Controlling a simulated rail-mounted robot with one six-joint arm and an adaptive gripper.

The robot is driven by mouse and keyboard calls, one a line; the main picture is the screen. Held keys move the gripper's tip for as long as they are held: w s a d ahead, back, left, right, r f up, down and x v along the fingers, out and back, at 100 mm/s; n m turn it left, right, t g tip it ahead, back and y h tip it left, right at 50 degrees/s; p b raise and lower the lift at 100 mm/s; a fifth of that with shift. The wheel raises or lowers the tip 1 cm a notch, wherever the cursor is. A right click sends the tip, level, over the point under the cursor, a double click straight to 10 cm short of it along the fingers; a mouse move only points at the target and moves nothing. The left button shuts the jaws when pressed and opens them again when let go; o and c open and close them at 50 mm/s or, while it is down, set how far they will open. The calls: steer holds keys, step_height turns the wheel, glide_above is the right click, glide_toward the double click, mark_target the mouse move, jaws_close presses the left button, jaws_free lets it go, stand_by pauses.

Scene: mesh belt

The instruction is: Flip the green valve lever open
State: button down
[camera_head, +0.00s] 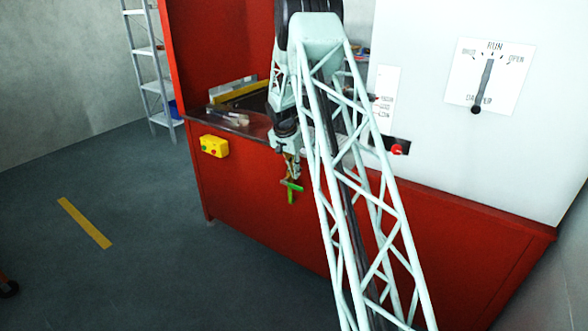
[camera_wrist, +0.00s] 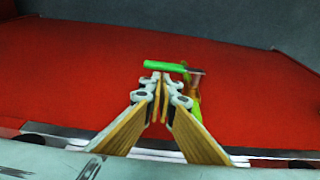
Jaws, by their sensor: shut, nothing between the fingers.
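The green valve lever (camera_head: 292,185) is at the front of the red cabinet, below its top edge. In the wrist view the lever (camera_wrist: 165,66) lies sideways just beyond my fingertips. More green and a brass-coloured part of the valve (camera_wrist: 193,95) show to the right of the fingers. My gripper (camera_head: 290,170) hangs pointing down, right at the lever. In the wrist view its fingers (camera_wrist: 160,88) are shut together with nothing between them. I cannot tell whether the fingertips touch the lever.
The red cabinet (camera_head: 255,190) stands behind the valve. A yellow button box (camera_head: 214,146) is on its front to the left. A red knob (camera_head: 397,149) and a white panel with a dial (camera_head: 490,75) are to the right.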

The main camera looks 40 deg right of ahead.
mark_target(296, 186)
steer(key=shift+f+b, duration=0.35)
steer(key=shift+f, duration=1.75)
steer(key=shift+s+d+f, duration=0.1)
steer(key=shift+d+f, duration=0.05)
steer(key=shift+f+t, duration=0.1)
steer(key=shift+t, duration=0.2)
